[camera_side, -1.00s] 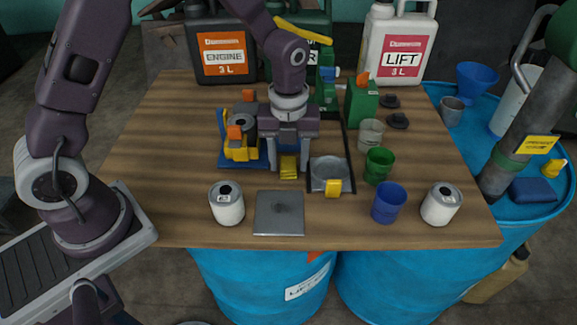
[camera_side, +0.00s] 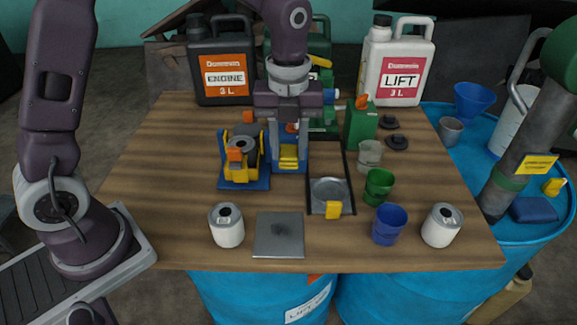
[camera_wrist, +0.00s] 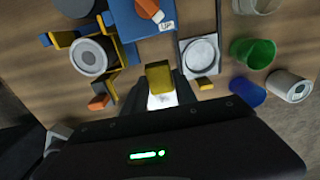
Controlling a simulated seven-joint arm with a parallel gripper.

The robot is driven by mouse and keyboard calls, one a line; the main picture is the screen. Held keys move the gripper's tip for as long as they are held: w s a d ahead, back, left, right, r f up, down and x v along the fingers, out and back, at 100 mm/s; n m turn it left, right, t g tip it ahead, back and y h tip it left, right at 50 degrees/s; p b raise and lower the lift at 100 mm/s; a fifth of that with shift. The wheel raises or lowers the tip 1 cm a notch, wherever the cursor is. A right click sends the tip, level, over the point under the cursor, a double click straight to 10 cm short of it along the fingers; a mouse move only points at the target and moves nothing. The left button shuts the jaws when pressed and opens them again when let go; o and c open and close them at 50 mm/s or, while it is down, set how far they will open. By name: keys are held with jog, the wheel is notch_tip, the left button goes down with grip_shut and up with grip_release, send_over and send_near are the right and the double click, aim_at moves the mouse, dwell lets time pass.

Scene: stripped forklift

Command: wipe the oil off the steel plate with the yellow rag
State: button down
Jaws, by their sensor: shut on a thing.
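The steel plate (camera_side: 279,244) lies flat near the table's front edge, with a dark oil patch around its middle. My gripper (camera_side: 289,152) is above the table, behind the plate and apart from it. It is shut on the yellow rag (camera_wrist: 159,76), which shows between the fingers in the wrist view. In the side view the rag (camera_side: 289,151) is small and partly hidden by the fingers.
A white can (camera_side: 226,230) stands left of the plate. A grey pan on a dark tray (camera_side: 328,208) is at its back right. Blue (camera_side: 388,227) and green (camera_side: 378,187) cups and another can (camera_side: 441,227) stand right.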

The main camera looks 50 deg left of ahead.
jog(key=shift+r, duration=0.45)
jog(key=c, duration=1.6)
grip_release()
jog(key=c, duration=2.8)
grip_release()
send_near(280, 235)
jog(key=c, duration=2.2)
grip_release()
jog(key=shift+s+f, duration=0.2)
jog(key=shift+f, duration=2.35)
jog(key=shift+w+a+f, duration=0.3)
jog(key=shift+w+a, duration=0.3)
jog(key=shift+w, duration=0.05)
jog(key=shift+w+a+f, duration=0.25)
jog(key=shift+w+a, duration=0.6)
jog(key=shift+s+d, duration=1.3)
jog(key=shift+d, duration=0.1)
jog(key=shift+s+d+r, duration=0.1)
jog(key=shift+r, duration=0.1)
notch_tip(280, 235, up, 8)
jog(key=shift+f, duration=0.15)
